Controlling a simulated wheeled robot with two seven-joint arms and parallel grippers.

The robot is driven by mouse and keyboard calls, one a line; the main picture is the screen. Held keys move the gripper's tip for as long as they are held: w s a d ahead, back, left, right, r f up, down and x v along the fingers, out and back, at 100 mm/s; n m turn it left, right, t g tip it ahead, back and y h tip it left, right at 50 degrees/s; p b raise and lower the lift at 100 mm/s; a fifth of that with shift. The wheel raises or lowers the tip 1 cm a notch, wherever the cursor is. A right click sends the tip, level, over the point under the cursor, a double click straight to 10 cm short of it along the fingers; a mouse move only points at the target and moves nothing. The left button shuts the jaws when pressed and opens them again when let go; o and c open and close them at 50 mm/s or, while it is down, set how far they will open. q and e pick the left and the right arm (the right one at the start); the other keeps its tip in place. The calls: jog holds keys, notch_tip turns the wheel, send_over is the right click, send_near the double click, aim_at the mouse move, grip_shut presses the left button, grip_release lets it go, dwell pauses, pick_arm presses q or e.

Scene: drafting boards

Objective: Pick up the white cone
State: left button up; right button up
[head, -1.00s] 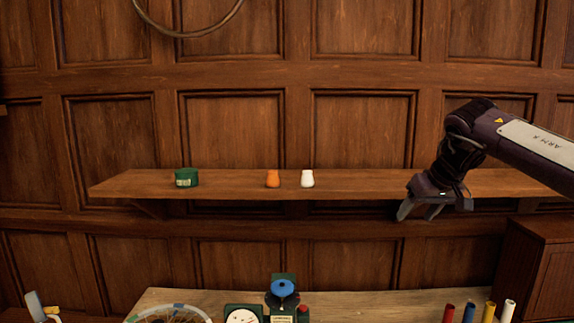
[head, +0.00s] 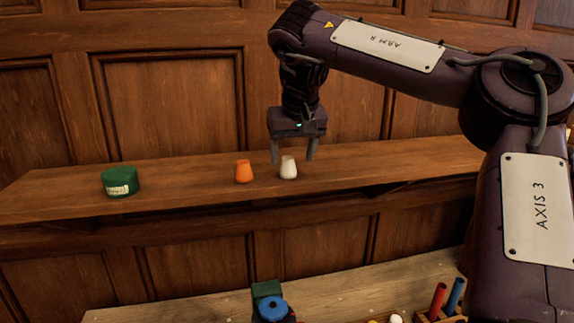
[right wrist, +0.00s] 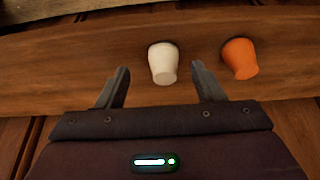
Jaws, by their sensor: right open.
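The white cone (head: 288,167) stands upright on the wooden shelf (head: 400,162). It also shows in the right wrist view (right wrist: 163,63), ahead of and between the fingertips. My right gripper (head: 293,158) is open and empty, pointing down at the cone, with a finger to either side of it in the picture. In the right wrist view the fingers (right wrist: 160,80) do not touch the cone. My left gripper is not in view.
An orange cone (head: 243,171) stands close to the left of the white one, and just right of it in the right wrist view (right wrist: 239,59). A green round tin (head: 120,181) sits further left on the shelf. Below is a workbench (head: 340,290) with a blue-topped device (head: 273,308) and coloured tubes (head: 437,300).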

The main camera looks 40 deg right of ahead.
aim_at(290, 161)
jog(key=x, duration=0.1)
jog(key=p+x, duration=0.1)
jog(key=x, duration=0.1)
jog(key=shift+w+a+f+p, duration=0.1)
jog(key=shift+w+f+p, duration=0.15)
jog(key=shift+w+p, duration=0.1)
jog(key=shift+f, duration=0.15)
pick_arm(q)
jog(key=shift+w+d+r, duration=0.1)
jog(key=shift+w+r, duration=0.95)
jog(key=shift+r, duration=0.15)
pick_arm(e)
jog(key=shift+s, duration=0.1)
jog(key=c, duration=0.4)
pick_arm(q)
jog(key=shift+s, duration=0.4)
pick_arm(e)
jog(key=c, duration=0.7)
